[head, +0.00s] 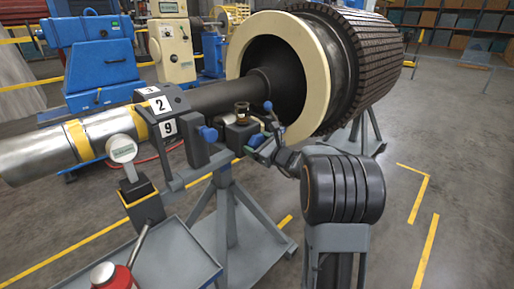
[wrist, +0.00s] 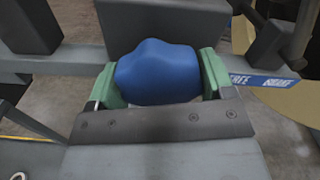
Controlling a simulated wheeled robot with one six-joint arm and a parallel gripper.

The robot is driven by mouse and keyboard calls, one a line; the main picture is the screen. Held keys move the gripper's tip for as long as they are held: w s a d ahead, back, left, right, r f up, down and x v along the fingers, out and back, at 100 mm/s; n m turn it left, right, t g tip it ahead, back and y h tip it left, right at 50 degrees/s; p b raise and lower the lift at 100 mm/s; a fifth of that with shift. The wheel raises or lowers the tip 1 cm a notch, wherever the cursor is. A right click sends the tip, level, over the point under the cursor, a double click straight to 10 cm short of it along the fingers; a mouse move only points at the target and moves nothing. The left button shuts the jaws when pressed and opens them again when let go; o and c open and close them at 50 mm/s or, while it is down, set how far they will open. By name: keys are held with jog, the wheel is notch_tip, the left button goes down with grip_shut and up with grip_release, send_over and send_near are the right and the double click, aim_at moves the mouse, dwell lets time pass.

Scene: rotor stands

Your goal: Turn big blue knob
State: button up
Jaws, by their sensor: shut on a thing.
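The big blue knob (wrist: 158,72) fills the middle of the wrist view, in front of a grey horizontal bar. It has a lobed, rounded shape. My gripper (wrist: 160,80) has its two green fingers on the knob's left and right sides, shut on it. The fingertips are too small there to make out clearly.
A large rotor (head: 370,55) with a cream ring (head: 310,55) stands behind my arm. Its shaft runs left to numbered blocks (head: 160,105). A grey tray (head: 170,262) and a gauge (head: 122,149) stand front left. Open floor lies at right.

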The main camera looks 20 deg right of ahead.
jog(key=n+b, duration=0.2)
jog(key=b, duration=0.1)
jog(key=n+b, duration=0.2)
jog(key=b, duration=0.1)
jog(key=shift+f, duration=0.35)
jog(key=n+b, duration=0.2)
jog(key=b, duration=0.2)
jog(key=shift+r+n, duration=0.1)
jog(key=shift+n, duration=0.2)
jog(key=shift+r+n+b, duration=0.15)
jog(key=shift+n+b, duration=0.45)
jog(key=shift+b, duration=0.2)
jog(key=shift+r, duration=0.1)
jog(key=o, duration=0.9)
jog(key=p+v, duration=0.1)
jog(key=v, duration=1.2)
jog(key=shift+s+d+p, duration=0.15)
jog(key=shift+s+p, duration=0.15)
jog(key=shift+s, duration=0.1)
